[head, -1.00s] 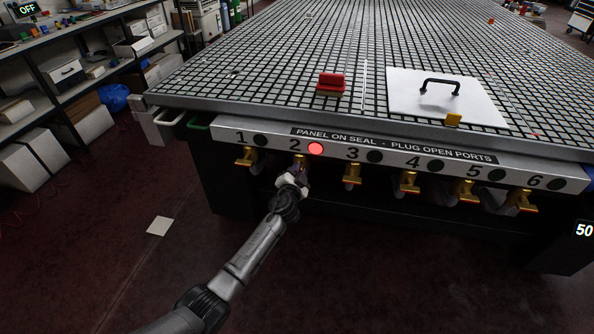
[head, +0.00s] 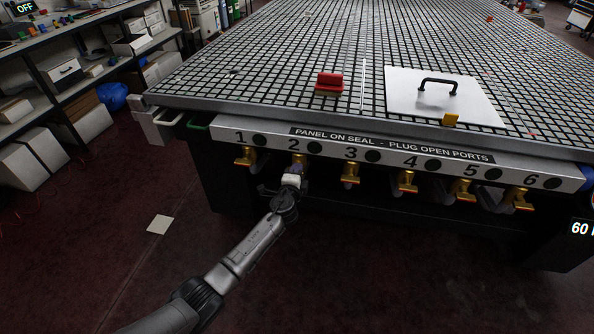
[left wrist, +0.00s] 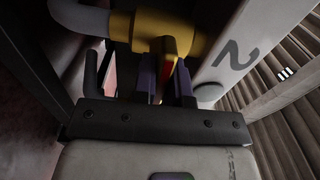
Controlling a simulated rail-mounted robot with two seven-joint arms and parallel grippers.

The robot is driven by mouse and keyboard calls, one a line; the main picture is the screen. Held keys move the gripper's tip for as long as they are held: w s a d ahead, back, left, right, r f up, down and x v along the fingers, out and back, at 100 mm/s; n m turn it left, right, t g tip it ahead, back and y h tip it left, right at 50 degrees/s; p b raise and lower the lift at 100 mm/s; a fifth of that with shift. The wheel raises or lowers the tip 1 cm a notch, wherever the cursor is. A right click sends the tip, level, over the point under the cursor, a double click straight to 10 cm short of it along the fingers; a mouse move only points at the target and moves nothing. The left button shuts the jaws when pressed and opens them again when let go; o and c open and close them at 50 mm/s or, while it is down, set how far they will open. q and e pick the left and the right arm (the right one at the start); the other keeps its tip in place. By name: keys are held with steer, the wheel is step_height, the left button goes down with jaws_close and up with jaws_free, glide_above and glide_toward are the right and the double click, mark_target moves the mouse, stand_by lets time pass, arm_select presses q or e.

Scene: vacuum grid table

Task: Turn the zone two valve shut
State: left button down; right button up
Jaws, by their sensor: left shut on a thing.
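The zone two valve (head: 299,159) is a yellow fitting under the number 2 on the table's front rail. In the left wrist view its yellow body (left wrist: 165,32) is at the top, with a lever between my fingers. My left gripper (head: 294,172) is below the valve; its dark fingers (left wrist: 168,78) are shut on the valve lever. The lever's exact angle is largely hidden by the gripper. The round lamp (head: 315,148) beside the 2 is dark. My right gripper is not in view.
Other yellow valves hang along the rail, including valve one (head: 246,156) at left and valve three (head: 351,172) at right. A white panel (head: 405,92) with a black handle and a red block (head: 329,82) lie on the grid table.

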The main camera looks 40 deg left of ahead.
arm_select(q)
steer(key=shift+m, duration=0.4)
steer(key=c, duration=1.2)
jaws_free()
steer(key=shift+o, duration=0.2)
steer(key=shift+s, duration=0.1)
steer(key=shift+s+d+r+p, duration=0.1)
steer(key=shift+s+d+p, duration=0.1)
steer(key=shift+s+p, duration=0.1)
steer(key=p+v, duration=0.4)
steer(key=v, duration=0.9)
